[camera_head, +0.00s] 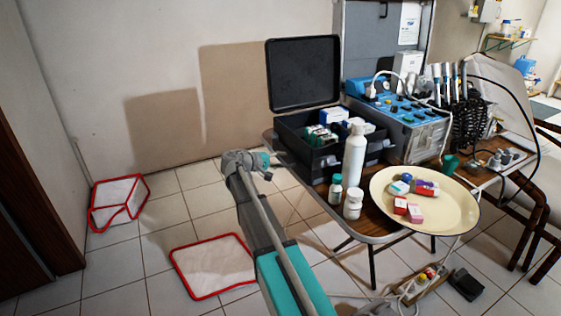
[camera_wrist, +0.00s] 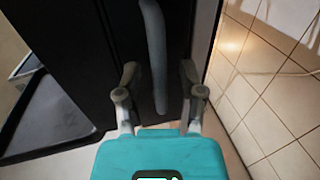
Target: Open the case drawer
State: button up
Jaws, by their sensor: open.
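The black case (camera_head: 295,146) stands on the table's left end, its lid (camera_head: 303,74) raised and small boxes inside. In the wrist view, a dark case front (camera_wrist: 85,50) fills much of the picture, with a long, curved grey handle (camera_wrist: 155,50) on it. My gripper (camera_wrist: 160,92) is open, one finger on each side of the handle's lower part. I cannot tell whether either finger touches the handle. In the head view my gripper (camera_head: 266,168) is at the case's left side; the handle is not clearly visible there. No drawer gap is clearly visible.
A white bottle (camera_head: 354,155), two small bottles (camera_head: 335,189) and a cream tray (camera_head: 458,212) with small boxes stand right of my gripper. A blue dental unit (camera_head: 402,115) is behind them. Red-edged white items (camera_head: 212,267) lie on the floor. Tiled floor left of the table is mostly free.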

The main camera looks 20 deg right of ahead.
jog(key=shift+c, duration=0.3)
grip_shut()
jog(key=shift+s+a, duration=0.1)
